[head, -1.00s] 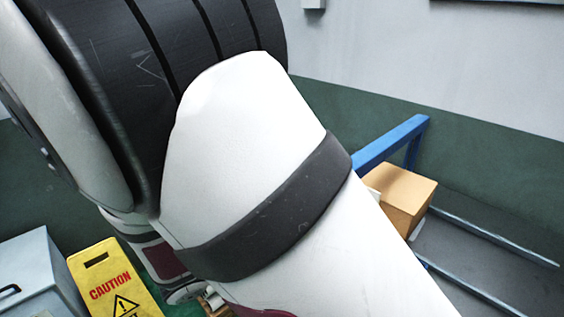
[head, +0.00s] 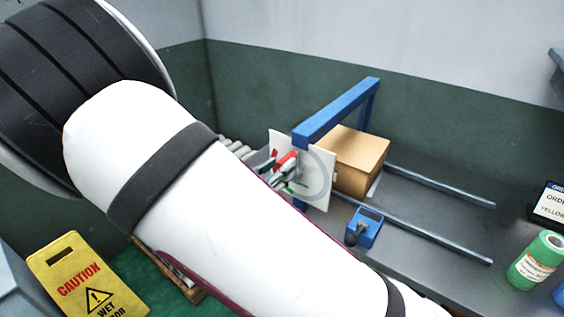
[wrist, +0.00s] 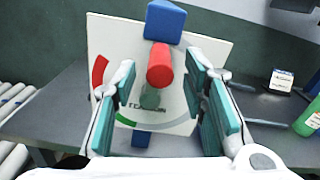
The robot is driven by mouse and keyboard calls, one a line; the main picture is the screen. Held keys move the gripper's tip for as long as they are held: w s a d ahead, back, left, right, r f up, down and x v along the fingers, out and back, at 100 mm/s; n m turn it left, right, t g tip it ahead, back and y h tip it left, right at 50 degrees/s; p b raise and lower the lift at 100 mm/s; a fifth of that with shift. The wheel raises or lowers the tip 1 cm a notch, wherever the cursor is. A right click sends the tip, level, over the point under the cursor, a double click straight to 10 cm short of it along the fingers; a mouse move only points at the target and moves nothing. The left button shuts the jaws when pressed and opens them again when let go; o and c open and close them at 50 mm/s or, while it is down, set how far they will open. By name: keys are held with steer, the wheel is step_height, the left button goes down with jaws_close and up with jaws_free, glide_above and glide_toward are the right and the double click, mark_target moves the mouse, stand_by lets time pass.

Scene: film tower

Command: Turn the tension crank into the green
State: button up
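A white gauge panel (wrist: 105,35) stands in front of my gripper, with a red arc section at its left and a green section at its lower left. It also shows in the head view (head: 322,160), partly behind my arm. I see no contact; the depth between handle and fingertips is unclear. I cannot make out a pointer.
A blue frame (head: 340,110) rises behind the panel, beside a cardboard box (head: 358,160) on the grey table. A blue device (head: 365,228), rails and a green roll-shaped container (head: 537,260) lie to the right. Rollers (wrist: 14,98) are at the left. A yellow caution sign (head: 85,280) stands lower left.

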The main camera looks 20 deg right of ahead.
steer(key=shift+x, duration=1.2)
jaws_close()
